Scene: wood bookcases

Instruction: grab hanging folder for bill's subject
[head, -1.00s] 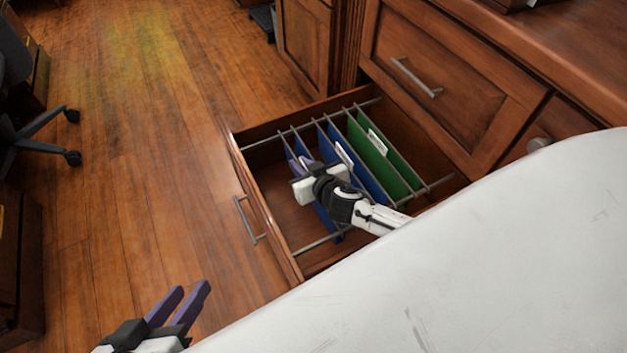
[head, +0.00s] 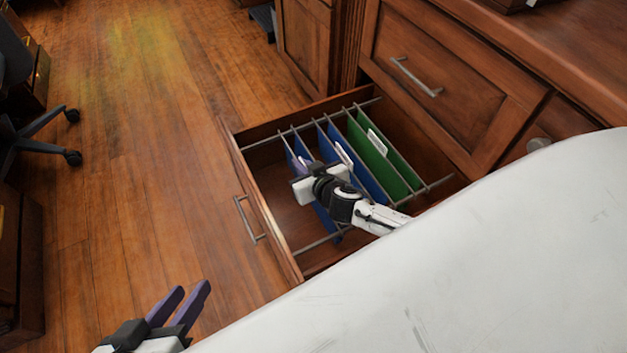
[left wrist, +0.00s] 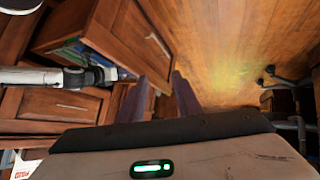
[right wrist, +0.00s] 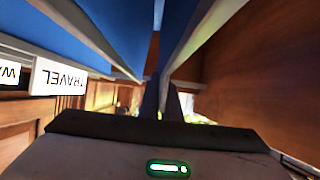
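Hanging folders sit in an open drawer: a blue folder (head: 322,217) nearest the drawer front, another blue folder (head: 373,188), and a green folder (head: 400,173) at the back. My right gripper (head: 302,161) is over the front blue folder, its fingers close together on that folder's upper edge. In the right wrist view the fingers (right wrist: 163,95) are nearly together. A tab reading TRAVEL (right wrist: 60,78) shows upside down there, with a partly cut-off tab starting with W (right wrist: 9,74). The front folder's label is not readable. My left gripper (head: 193,290) is open and empty, outside the drawer.
Metal rails (head: 318,243) cross the drawer, and its front with a handle (head: 249,219) faces left. A closed drawer (head: 440,75) is behind. A chair base (head: 45,130) stands at far left. The wooden floor (head: 140,200) between is clear.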

